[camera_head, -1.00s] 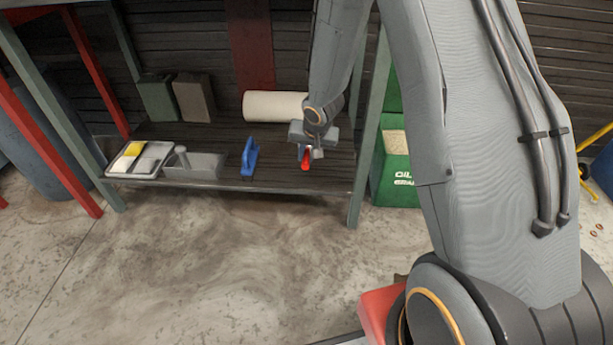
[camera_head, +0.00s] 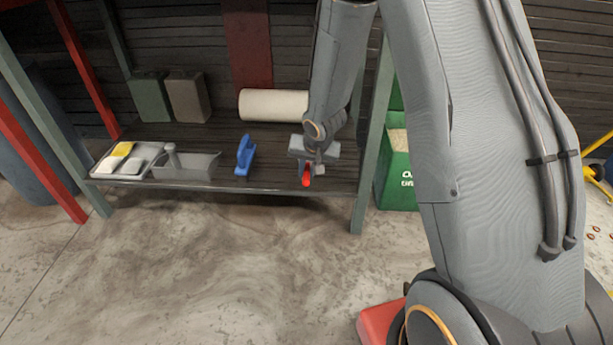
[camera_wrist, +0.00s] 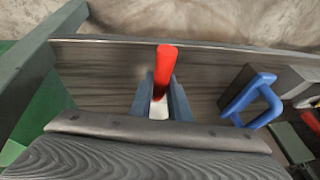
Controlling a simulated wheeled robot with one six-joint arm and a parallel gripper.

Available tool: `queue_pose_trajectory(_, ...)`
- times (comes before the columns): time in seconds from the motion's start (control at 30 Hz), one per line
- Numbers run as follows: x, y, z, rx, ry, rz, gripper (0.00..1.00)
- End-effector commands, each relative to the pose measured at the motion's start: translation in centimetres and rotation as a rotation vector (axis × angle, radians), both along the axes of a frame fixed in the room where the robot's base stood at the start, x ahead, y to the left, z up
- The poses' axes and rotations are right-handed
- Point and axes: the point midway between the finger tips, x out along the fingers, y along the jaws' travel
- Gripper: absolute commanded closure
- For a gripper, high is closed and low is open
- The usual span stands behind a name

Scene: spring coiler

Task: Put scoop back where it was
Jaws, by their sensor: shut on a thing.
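The scoop shows its red handle (camera_head: 306,180) at my gripper (camera_head: 307,168), near the right end of the shelf. In the wrist view the red handle (camera_wrist: 166,62) sticks up between the two blue-grey fingers of my gripper (camera_wrist: 161,98), which are shut on it. A pale part of the scoop shows below the handle; the rest is hidden by my gripper. The gripper is over the dark shelf board (camera_wrist: 105,75), close to its front edge. I cannot tell whether the scoop touches the board.
A blue-handled tool (camera_head: 244,156) stands left of my gripper. Farther left are a grey box (camera_head: 200,167) and a tray (camera_head: 104,171) with yellow and white items. A white roll (camera_head: 272,104) lies behind. A green shelf post (camera_head: 367,165) and green bin (camera_head: 398,170) are at right.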

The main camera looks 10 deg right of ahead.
Motion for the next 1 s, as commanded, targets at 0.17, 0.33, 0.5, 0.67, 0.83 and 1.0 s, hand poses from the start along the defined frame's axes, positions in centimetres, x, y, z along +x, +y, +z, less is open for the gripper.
queue_pose_trajectory(0.17,0.04,0.01,-0.29,0.000,-0.001,0.002,1.00)
queue_pose_trajectory(0.33,0.04,0.01,-0.27,0.000,-0.001,0.001,1.00)
queue_pose_trajectory(0.5,0.00,0.01,-0.66,0.000,-0.001,0.000,0.79)
queue_pose_trajectory(0.67,-0.01,0.01,-0.62,0.000,0.000,0.001,0.65)
queue_pose_trajectory(0.83,0.01,0.01,-0.61,-0.001,-0.001,0.001,0.65)
queue_pose_trajectory(1.0,-0.01,0.01,-0.35,-0.001,-0.001,0.002,0.65)
